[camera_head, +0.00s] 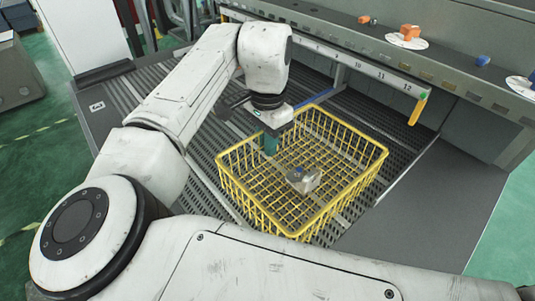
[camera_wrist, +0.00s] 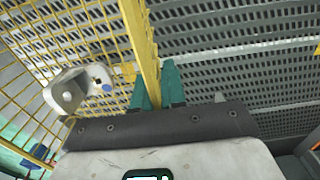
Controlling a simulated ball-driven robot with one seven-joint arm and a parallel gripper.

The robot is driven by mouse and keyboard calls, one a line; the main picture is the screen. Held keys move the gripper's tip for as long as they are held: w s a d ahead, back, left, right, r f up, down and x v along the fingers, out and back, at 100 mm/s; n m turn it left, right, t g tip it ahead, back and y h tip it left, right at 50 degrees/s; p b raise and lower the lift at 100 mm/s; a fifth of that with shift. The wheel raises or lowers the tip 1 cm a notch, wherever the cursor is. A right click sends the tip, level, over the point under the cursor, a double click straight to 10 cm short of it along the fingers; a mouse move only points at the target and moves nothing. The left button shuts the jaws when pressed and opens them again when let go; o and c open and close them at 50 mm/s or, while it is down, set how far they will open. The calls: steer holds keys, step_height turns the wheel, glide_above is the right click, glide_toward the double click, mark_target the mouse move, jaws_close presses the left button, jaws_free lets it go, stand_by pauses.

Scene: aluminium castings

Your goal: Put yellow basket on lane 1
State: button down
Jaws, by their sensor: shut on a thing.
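The yellow wire basket (camera_head: 352,196) is in front of my arm in the head view, over a dark slotted metal surface. A grey casting (camera_head: 304,180) with a small blue spot lies inside it. My gripper (camera_head: 270,145) is at the basket's left rim. In the wrist view, the green fingers of my gripper (camera_wrist: 157,90) are shut on the yellow rim of the basket (camera_wrist: 140,35), one on each side. The casting (camera_wrist: 78,90) shows left of the fingers there. I cannot tell whether the basket touches the surface below. Lane 1 cannot be made out.
The slotted surface (camera_head: 398,122) is divided by pale strips. A rail with printed numbers, 10 and 12 among them (camera_head: 380,75), runs along the back. Orange and blue parts (camera_head: 410,32) sit on the ledge above. A plain dark panel (camera_head: 420,215) lies at the right.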

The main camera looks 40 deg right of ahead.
steer(key=shift+f+b, duration=0.75)
steer(key=shift+f, duration=0.35)
steer(key=shift+f, duration=0.1)
steer(key=c, duration=1.2)
jaws_free()
step_height(320, 180, up, 12)
steer(key=shift+r+b, duration=0.1)
steer(key=shift+b, duration=0.85)
